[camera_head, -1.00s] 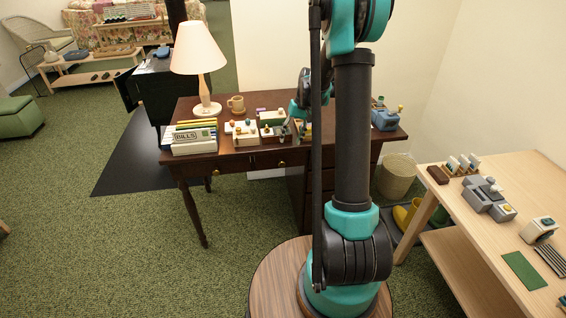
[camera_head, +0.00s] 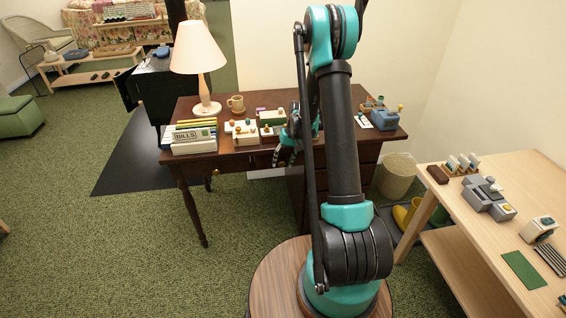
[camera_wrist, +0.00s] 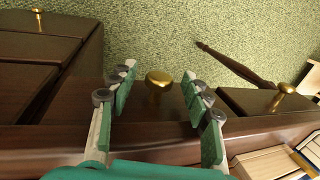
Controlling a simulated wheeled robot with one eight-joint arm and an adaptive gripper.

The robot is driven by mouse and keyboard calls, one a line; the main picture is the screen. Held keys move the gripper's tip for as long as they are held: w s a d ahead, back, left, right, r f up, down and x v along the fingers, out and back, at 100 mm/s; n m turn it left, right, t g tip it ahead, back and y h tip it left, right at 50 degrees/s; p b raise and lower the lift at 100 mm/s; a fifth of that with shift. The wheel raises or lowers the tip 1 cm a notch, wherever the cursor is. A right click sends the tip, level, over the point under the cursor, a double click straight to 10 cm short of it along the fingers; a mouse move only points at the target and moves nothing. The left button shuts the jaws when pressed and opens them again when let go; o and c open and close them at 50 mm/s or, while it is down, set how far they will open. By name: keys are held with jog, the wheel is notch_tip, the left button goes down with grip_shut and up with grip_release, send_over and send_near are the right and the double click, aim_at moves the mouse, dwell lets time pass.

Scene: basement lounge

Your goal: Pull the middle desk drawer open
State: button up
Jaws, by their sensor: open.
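The dark wooden desk (camera_head: 190,128) stands ahead with drawers along its front. The middle drawer (camera_head: 262,161) is shut, and my arm and gripper partly cover its front in the head view. Its round brass knob (camera_wrist: 158,78) shows in the wrist view. My gripper (camera_head: 286,158) is at the front of this drawer. In the wrist view my gripper (camera_wrist: 159,85) is open, with one teal-padded finger on each side of the knob. Gaps show between the knob and both fingers, so they do not grip it.
A left drawer knob (camera_wrist: 286,88) and a right-hand drawer knob (camera_wrist: 38,12) flank the middle one. A lamp (camera_head: 199,62), bills box (camera_head: 194,140) and mug (camera_head: 236,103) stand on the desk. A light wooden table (camera_head: 480,225) is at the right. Carpet before the desk's left is clear.

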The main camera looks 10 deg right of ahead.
jog(key=shift+c, duration=0.6)
grip_shut()
jog(key=shift+s, duration=0.1)
